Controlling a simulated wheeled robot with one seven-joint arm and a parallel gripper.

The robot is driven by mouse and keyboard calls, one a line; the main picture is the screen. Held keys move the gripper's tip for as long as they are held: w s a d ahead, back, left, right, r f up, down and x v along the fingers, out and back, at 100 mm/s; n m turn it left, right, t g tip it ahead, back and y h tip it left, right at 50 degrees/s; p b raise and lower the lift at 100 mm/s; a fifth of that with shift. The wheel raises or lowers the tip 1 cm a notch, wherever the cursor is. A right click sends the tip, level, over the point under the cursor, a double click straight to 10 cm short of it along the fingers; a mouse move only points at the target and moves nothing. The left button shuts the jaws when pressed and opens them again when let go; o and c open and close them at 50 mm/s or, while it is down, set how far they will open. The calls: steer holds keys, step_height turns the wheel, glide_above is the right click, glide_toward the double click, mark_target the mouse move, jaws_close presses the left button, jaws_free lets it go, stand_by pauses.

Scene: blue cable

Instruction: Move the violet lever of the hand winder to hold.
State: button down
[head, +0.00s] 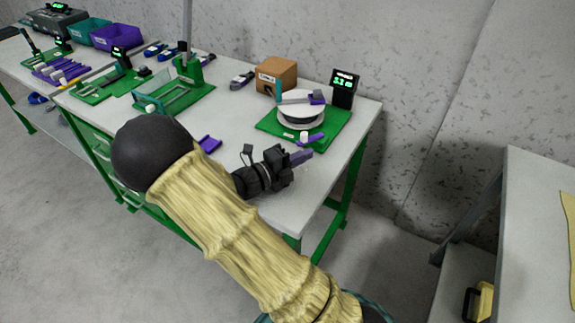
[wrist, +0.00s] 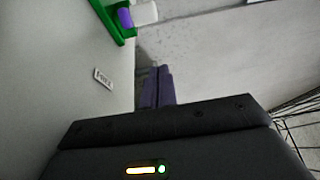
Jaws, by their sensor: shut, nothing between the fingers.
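The hand winder has a green base (head: 333,128) and a white spool (head: 300,118) with a grey and violet crank on top. It stands on the right end of the bench. Its small violet lever (head: 313,138) is at the base's front edge, beside a white part. In the wrist view the violet lever (wrist: 125,18) is at the top, with the white part (wrist: 146,12) at its right. My gripper (head: 303,157) is in front of the winder, near the bench's front edge, apart from the lever. Its fingers (wrist: 156,88) are together and empty.
A cardboard box (head: 276,75) and a black display (head: 344,88) stand behind the winder. A small label (wrist: 103,78) lies on the bench top. A violet piece (head: 209,144) lies left of my gripper. Green fixtures (head: 178,93) and bins (head: 116,37) are farther left.

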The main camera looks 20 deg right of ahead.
mark_target(301, 144)
steer(key=shift+w+d+b, duration=0.2)
steer(key=shift+w+d, duration=0.05)
steer(key=shift+w, duration=0.8)
steer(key=shift+w+d+b, duration=0.2)
steer(key=shift+w, duration=0.85)
steer(key=shift+w+d+g+p, duration=0.15)
steer(key=shift+g+p, duration=0.15)
steer(key=shift+p, duration=0.15)
